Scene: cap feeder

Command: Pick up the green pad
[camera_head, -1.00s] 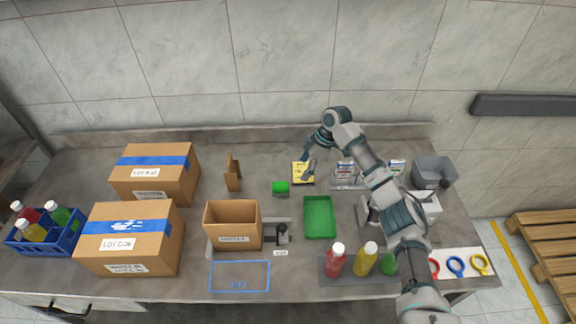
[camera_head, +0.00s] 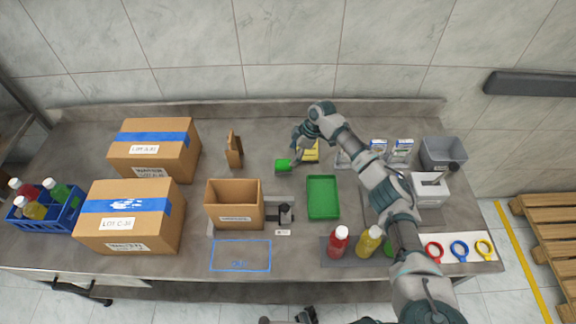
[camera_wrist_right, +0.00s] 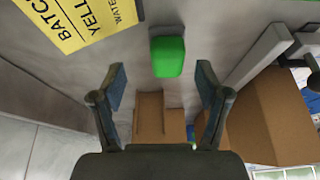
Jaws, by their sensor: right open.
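The green pad (camera_head: 283,163) is a small bright green block on a grey base on the table, behind the green tray. In the right wrist view the green pad (camera_wrist_right: 167,57) lies ahead, roughly centred between and beyond my fingertips. My right gripper (camera_head: 292,163) is just beside the pad in the head view, and its fingers partly overlap the pad there. In the right wrist view my right gripper (camera_wrist_right: 160,85) is open with nothing between its fingers. I cannot tell from the head view whether a finger touches the pad.
A yellow card (camera_head: 311,152) lies right of the pad, partly behind my arm. A brown wooden stand (camera_head: 234,150) stands to the left. A green tray (camera_head: 322,197) and an open carton (camera_head: 234,205) are in front. Bottles (camera_head: 340,241) stand at the front right.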

